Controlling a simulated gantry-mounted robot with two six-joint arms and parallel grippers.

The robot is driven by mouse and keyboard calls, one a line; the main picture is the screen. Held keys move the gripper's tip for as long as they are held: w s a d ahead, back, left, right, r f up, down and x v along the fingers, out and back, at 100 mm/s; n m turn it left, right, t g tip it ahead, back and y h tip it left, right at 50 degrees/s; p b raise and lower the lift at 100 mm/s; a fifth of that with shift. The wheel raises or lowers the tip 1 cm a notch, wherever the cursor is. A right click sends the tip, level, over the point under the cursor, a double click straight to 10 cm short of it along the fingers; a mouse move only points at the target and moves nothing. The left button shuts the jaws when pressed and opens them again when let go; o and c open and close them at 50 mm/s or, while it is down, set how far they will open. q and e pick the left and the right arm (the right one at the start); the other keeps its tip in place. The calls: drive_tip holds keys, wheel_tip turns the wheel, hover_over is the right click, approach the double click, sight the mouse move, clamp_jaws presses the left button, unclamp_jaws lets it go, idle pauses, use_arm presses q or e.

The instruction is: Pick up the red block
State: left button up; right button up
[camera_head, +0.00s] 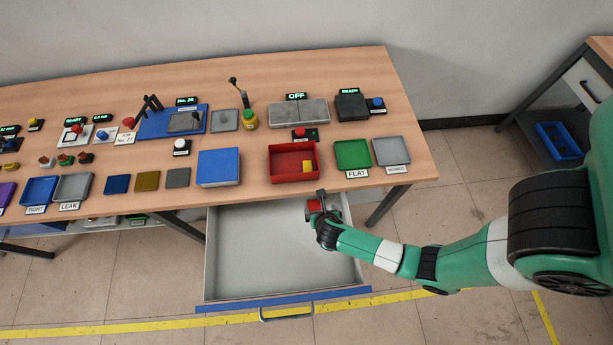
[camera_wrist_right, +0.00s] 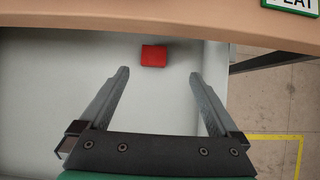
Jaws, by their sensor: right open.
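The red block (camera_wrist_right: 153,55) lies on the pale floor of the open drawer (camera_wrist_right: 40,85), close to the table's front edge. It shows just beyond the fingertips and between their lines in the right wrist view. In the head view the block (camera_head: 313,206) is partly covered by my right gripper (camera_head: 321,200). My right gripper (camera_wrist_right: 160,73) is open, with nothing between its two fingers. It reaches over the drawer, under the table's front edge. My left gripper is not in view.
The drawer front (camera_head: 284,300) is pulled out from under the wooden table (camera_head: 250,85). Above on the table stand a red tray (camera_head: 292,176) with a yellow block (camera_head: 307,166), a green tray (camera_head: 352,154) and a blue box (camera_head: 218,167). The rest of the drawer looks empty.

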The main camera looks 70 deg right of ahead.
sight(314, 204)
drive_tip(key=b+x, duration=0.1)
drive_tip(key=x, duration=0.1)
drive_tip(key=b+x, duration=0.2)
drive_tip(key=x, duration=0.1)
drive_tip(key=shift+a+f, duration=0.2)
drive_tip(key=shift+f, duration=0.3)
drive_tip(key=shift+w+f, duration=0.15)
drive_tip(key=shift+f, duration=0.05)
drive_tip(key=b+x, duration=0.2)
drive_tip(key=x, duration=0.1)
drive_tip(key=b+x, duration=0.1)
drive_tip(key=shift+w+f+b, duration=0.35)
drive_tip(key=shift+w, duration=0.05)
drive_tip(key=shift+w+d+f, duration=0.1)
drive_tip(key=shift+f, duration=0.05)
drive_tip(key=c, duration=1.5)
drive_tip(key=shift+o, duration=0.2)
